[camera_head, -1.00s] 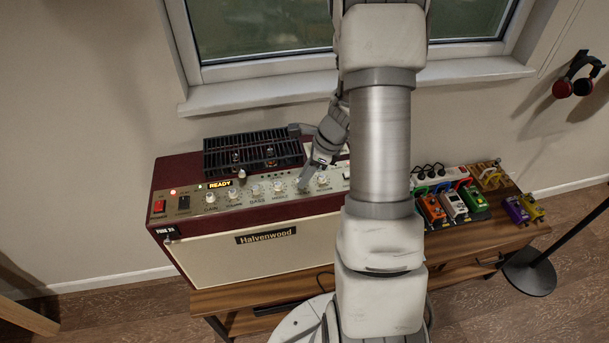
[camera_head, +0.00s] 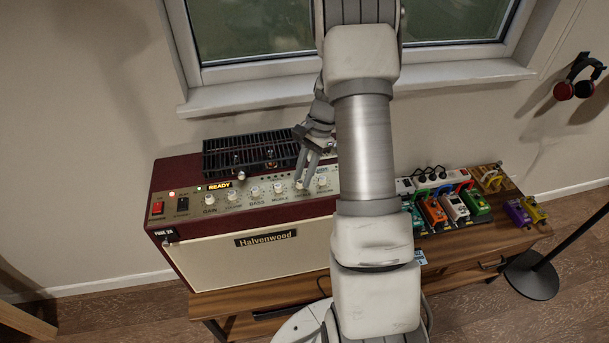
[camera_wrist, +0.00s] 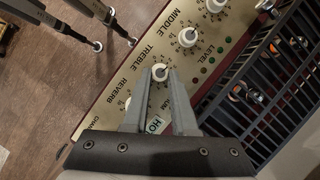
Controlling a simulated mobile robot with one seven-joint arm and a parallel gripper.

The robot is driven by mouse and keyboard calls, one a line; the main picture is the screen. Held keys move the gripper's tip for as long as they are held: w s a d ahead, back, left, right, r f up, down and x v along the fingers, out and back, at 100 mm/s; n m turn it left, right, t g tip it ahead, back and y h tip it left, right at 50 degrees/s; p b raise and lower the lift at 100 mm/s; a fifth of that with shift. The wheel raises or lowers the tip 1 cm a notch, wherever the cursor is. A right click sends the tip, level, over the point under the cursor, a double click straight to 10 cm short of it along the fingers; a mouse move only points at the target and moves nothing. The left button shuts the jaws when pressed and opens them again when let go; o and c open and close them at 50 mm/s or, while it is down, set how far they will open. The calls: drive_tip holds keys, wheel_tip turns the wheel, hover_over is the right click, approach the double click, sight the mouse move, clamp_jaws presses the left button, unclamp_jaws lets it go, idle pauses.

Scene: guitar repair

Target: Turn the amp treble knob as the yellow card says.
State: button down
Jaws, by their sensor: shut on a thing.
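The cream amp (camera_head: 255,262) with a red case stands on a wooden bench. Its knob row runs along the top panel. My gripper (camera_head: 302,183) reaches down to the treble knob in the head view. In the wrist view my gripper (camera_wrist: 160,75) is shut on the white treble knob (camera_wrist: 159,71), one finger on each side, beside the TREBLE label. The knob's pointer is too small to read. I cannot make out a yellow card in either view.
The middle knob (camera_wrist: 187,38) and reverb knob (camera_wrist: 128,103) sit close on either side. A black tube cage (camera_head: 253,154) stands behind the knobs. Several pedals (camera_head: 454,207) lie on the bench (camera_head: 455,252) to the right. A window sill (camera_head: 235,103) is behind.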

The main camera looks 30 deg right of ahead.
drive_tip(key=shift+w+n+g, duration=0.1)
drive_tip(key=shift+n+g, duration=0.3)
drive_tip(key=shift+n, duration=0.6)
drive_tip(key=shift+h, duration=0.3)
drive_tip(key=c, duration=0.7)
unclamp_jaws()
drive_tip(key=b+v, duration=0.1)
drive_tip(key=v, duration=1.6)
drive_tip(key=shift+d+r, duration=0.15)
